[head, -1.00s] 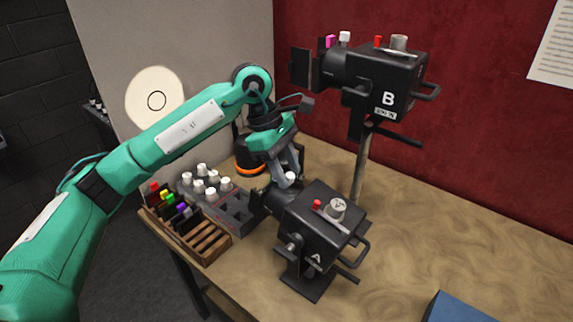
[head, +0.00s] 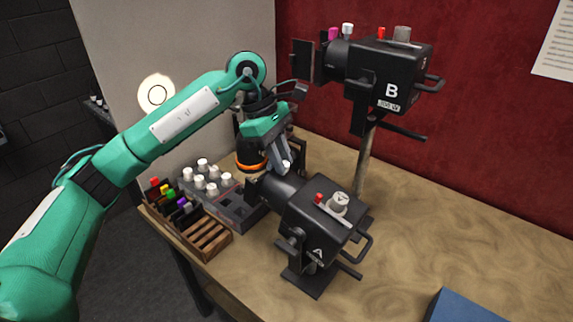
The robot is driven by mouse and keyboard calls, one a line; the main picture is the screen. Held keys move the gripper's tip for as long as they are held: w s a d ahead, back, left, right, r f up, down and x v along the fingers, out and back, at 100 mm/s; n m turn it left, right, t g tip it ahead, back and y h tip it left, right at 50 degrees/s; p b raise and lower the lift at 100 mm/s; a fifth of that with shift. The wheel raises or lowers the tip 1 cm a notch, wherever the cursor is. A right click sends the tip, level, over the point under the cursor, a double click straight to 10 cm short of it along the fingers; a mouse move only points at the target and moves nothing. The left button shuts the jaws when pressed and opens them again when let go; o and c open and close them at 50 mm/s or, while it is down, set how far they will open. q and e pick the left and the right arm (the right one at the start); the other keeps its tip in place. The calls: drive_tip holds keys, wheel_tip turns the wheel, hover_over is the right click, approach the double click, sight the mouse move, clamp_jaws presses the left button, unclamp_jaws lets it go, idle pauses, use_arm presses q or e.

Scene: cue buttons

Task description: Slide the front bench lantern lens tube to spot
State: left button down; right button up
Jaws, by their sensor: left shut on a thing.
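Lantern A (head: 318,240), the front bench lantern, is a black box on a stand on the wooden bench. Its dark lens tube (head: 274,190) points to the back left. My left gripper (head: 283,166) is at the top of the tube, shut on a small knob there that its fingers mostly hide. My right gripper is not in view.
Lantern B (head: 385,75) stands on a post behind, close to my left wrist. A fader box (head: 240,212) and a wooden rack (head: 207,240) with coloured pieces lie left of lantern A. A blue object (head: 462,306) is at the front right. The right bench is clear.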

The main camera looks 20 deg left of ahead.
use_arm(q)
drive_tip(key=shift+w+a, duration=0.15)
drive_tip(key=shift+a, duration=0.1)
drive_tip(key=shift+r, duration=0.2)
drive_tip(key=c, duration=1.6)
unclamp_jaws()
drive_tip(key=o, duration=0.3)
drive_tip(key=shift+a+f, duration=0.1)
drive_tip(key=shift+a, duration=0.05)
